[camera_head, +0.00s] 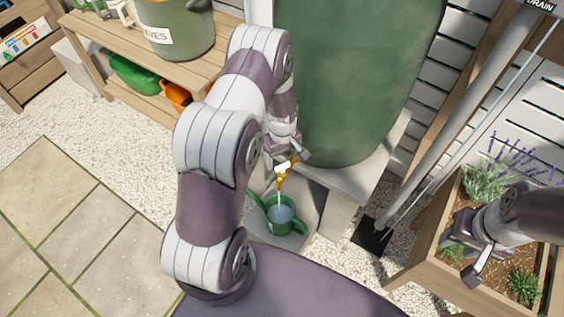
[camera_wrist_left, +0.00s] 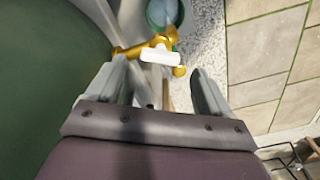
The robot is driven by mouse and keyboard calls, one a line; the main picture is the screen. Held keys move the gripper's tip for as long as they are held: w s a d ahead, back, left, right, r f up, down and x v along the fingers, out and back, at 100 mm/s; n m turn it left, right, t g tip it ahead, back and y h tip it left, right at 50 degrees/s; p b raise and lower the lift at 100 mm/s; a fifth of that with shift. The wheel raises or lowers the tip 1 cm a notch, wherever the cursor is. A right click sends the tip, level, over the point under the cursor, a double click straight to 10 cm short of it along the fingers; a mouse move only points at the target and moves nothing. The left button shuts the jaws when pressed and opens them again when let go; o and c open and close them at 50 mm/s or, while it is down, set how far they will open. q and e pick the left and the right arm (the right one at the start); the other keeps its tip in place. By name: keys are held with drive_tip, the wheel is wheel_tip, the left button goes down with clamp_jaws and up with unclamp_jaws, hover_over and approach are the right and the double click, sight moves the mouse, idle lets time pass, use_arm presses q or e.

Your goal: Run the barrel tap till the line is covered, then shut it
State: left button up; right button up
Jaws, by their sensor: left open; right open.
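The large green barrel (camera_head: 350,80) stands on a pale stand. Its brass tap (camera_head: 281,180) has a white lever (camera_head: 284,167); the lever also shows in the left wrist view (camera_wrist_left: 161,57). A thin stream of water runs from the tap into a green can (camera_head: 272,228) below. Pale water (camera_head: 280,213) shows inside the can; I cannot make out a line. My left gripper (camera_head: 291,156) is open at the tap, with the lever just beyond and between its fingers in the wrist view (camera_wrist_left: 160,82). My right gripper (camera_head: 468,262) is open and empty over the planter.
A wooden planter (camera_head: 428,262) with lavender (camera_head: 490,180) stands at the right. A grey drainpipe (camera_head: 450,120) runs down beside the barrel. A wooden bench (camera_head: 110,45) holds a labelled bucket (camera_head: 175,30) at upper left. Paving (camera_head: 60,220) lies open at left.

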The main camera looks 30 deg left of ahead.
sight(283, 165)
use_arm(q)
wheel_tip(283, 165, down, 3)
drive_tip(key=shift+d+r, duration=0.1)
drive_tip(key=shift+r, duration=0.05)
drive_tip(key=shift+f, duration=0.4)
drive_tip(key=c, duration=1)
drive_tip(key=shift+r, duration=0.1)
drive_tip(key=shift+c, duration=0.2)
